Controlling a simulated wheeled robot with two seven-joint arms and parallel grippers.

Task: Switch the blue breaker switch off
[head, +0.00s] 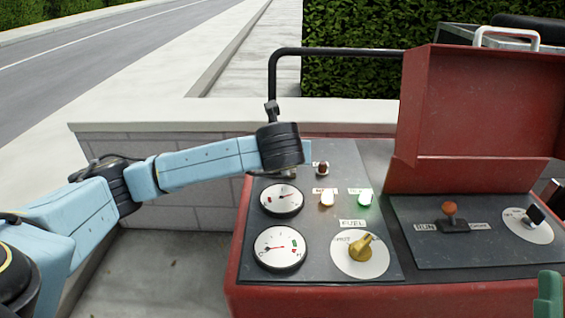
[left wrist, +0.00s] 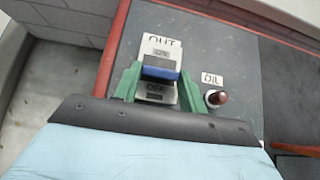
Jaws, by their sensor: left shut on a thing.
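The blue breaker switch (left wrist: 161,73) shows in the left wrist view as a blue bar across a pale plate, with ON lettered above it and OFF below. I cannot tell its setting for certain. My left gripper (left wrist: 159,79) has its green fingers on either side of the bar and is shut on it. In the head view my left wrist hides the switch and the fingers at the panel's upper left. A green tip of my right gripper (head: 548,295) shows at the lower right edge; its jaws cannot be made out.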

